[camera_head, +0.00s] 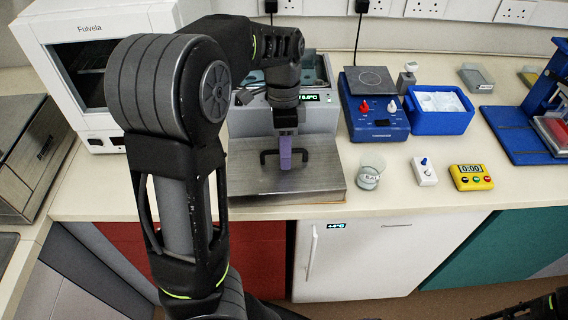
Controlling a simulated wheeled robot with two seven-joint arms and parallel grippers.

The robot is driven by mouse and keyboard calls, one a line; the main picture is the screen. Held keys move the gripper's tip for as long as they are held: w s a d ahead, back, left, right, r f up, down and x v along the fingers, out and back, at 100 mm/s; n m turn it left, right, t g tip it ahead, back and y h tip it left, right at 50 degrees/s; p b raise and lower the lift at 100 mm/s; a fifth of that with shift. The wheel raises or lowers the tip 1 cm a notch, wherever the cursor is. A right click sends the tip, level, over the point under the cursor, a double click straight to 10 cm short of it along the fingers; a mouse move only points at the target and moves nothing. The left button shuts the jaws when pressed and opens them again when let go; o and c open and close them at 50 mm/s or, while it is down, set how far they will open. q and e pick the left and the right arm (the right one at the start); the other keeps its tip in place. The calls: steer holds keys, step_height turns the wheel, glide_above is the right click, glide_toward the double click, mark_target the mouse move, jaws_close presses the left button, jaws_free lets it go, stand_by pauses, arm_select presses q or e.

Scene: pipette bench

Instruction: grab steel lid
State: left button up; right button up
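The steel lid (319,173) is a flat, brushed metal plate with a dark bar handle (267,157) on top. It lies on the bench in front of the open water bath (315,119). My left gripper (285,163) points down at the middle of the handle, with a purple finger in front of the bar. Only one finger shows clearly, so I cannot tell whether it is closed on the handle. The gripper and wrist hide the handle's middle. My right gripper is not in view; only dark arm parts show at the lower right corner.
A blue hotplate stirrer (377,122) and a blue tub (438,122) stand right of the bath. A glass beaker (369,172), a small white switch box (424,172) and a yellow timer (471,178) stand right of the lid. A white oven (96,30) is at the back left.

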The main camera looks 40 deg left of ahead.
arm_select(q)
steer(key=shift+c, duration=0.2)
jaws_close()
stand_by(1.1)
